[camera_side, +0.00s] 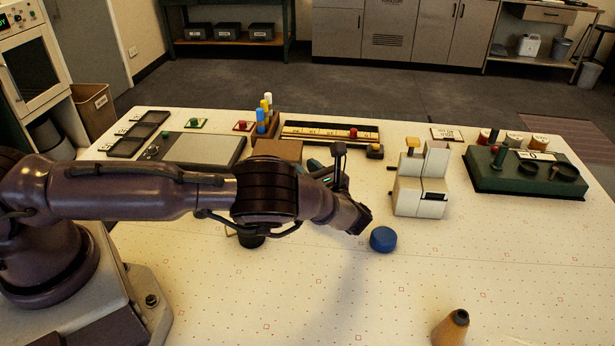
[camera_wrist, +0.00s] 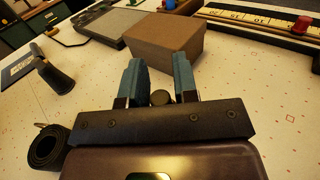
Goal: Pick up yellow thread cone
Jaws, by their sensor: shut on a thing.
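My gripper (camera_wrist: 160,82) has its two blue-grey fingers on either side of a small thing with a dark round top (camera_wrist: 160,97). Only this dark end shows low between the fingers, so I cannot tell its colour or whether it is the yellow thread cone. In the side view my wrist hides most of the gripper and what it holds. A tan cone with a black top (camera_side: 451,329) stands apart at the lower right of the side view, cut by the frame edge. No clearly yellow cone shows.
A brown box (camera_wrist: 166,38) stands just beyond the fingers. A dark roll (camera_wrist: 47,146) lies at lower left in the wrist view. A blue disc (camera_side: 383,239) and a cream machine (camera_side: 420,184) are right of my wrist. The front right tabletop is mostly clear.

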